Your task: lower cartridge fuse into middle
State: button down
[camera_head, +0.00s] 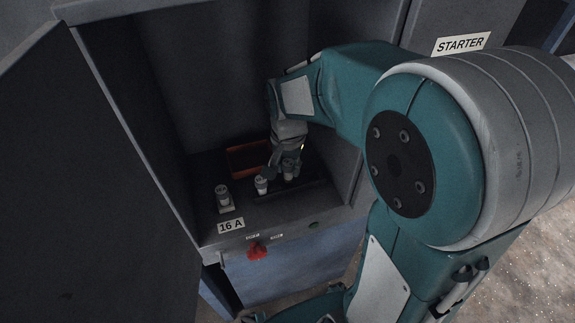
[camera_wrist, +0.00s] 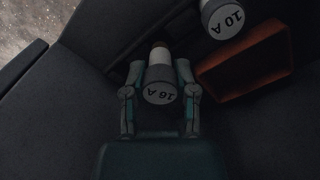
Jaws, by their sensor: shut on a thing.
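My gripper (camera_head: 283,171) is inside the open cabinet, pointing down at the fuse base (camera_head: 296,191). It is shut on a fuse with a grey cap marked 16 A (camera_wrist: 161,92); the fingers (camera_wrist: 160,82) lie on both sides of the cap. The held fuse also shows in the head view (camera_head: 289,169), partly hidden by the fingers. A second fuse, marked 10 A (camera_wrist: 226,22), stands beside it, and in the head view it (camera_head: 261,185) is just left of my gripper. I cannot tell whether the held fuse touches its seat.
Another fuse (camera_head: 223,194) stands at the left, behind a 16 A label (camera_head: 230,225). An orange-red open tray (camera_head: 236,161) lies behind the fuses. A red knob (camera_head: 258,250) is on the front panel. The cabinet door (camera_head: 90,190) stands open at left, and the side walls are close.

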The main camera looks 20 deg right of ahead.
aim_at(288, 178)
jog(key=shift+f, duration=1.55)
jog(key=shift+c, duration=1.6)
grip_release()
notch_tip(288, 178, up, 12)
jog(key=shift+a+f, duration=0.1)
